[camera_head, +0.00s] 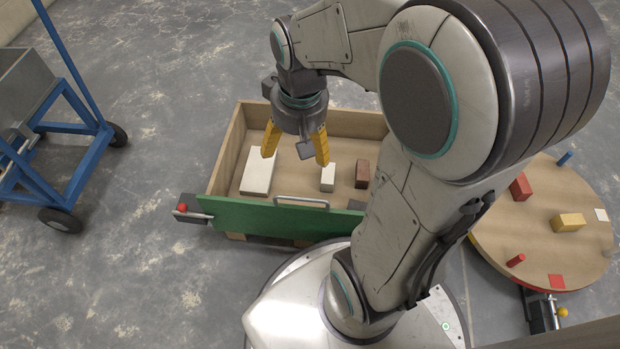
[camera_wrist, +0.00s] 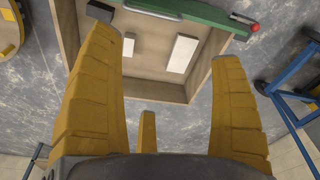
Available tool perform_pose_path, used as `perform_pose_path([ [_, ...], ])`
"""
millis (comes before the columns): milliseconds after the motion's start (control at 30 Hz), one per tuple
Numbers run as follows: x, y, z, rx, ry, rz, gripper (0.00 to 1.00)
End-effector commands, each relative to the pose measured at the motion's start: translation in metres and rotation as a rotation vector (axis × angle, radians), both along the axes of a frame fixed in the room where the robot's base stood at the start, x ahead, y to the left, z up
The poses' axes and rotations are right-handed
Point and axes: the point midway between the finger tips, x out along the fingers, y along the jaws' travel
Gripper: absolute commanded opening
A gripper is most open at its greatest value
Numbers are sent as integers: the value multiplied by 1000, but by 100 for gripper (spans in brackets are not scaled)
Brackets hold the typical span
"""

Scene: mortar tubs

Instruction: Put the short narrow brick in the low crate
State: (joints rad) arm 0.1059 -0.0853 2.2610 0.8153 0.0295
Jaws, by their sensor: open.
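The low crate (camera_head: 352,121) is a shallow wooden box with a green front board (camera_head: 255,214). A small cream brick (camera_head: 328,177), short and narrow, stands on its floor; it also shows in the wrist view (camera_wrist: 129,45), beside the left finger. A larger flat cream slab (camera_head: 257,172) lies to its left in the head view and also shows in the wrist view (camera_wrist: 183,54). A dark red-brown brick (camera_head: 362,174) is to its right. My gripper (camera_head: 295,160) is open and empty above the crate, its yellow fingers spread.
A round wooden turntable (camera_head: 505,245) with a red brick (camera_head: 520,186), a yellow brick (camera_head: 567,222) and coloured pegs stands at the right. A blue wheeled cart (camera_head: 70,165) is at the left. The crate's front has a metal handle (camera_head: 302,201). Concrete floor is clear between cart and crate.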

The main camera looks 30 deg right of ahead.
Motion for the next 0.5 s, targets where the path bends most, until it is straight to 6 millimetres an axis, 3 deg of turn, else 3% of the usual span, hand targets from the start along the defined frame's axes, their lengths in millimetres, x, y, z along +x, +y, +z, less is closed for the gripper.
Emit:
perform_pose_path([
  [200, -57, 20, 14, -5, -28, 84, 86],
  [500, -93, 29, 14, -8, -43, 136, 86],
])
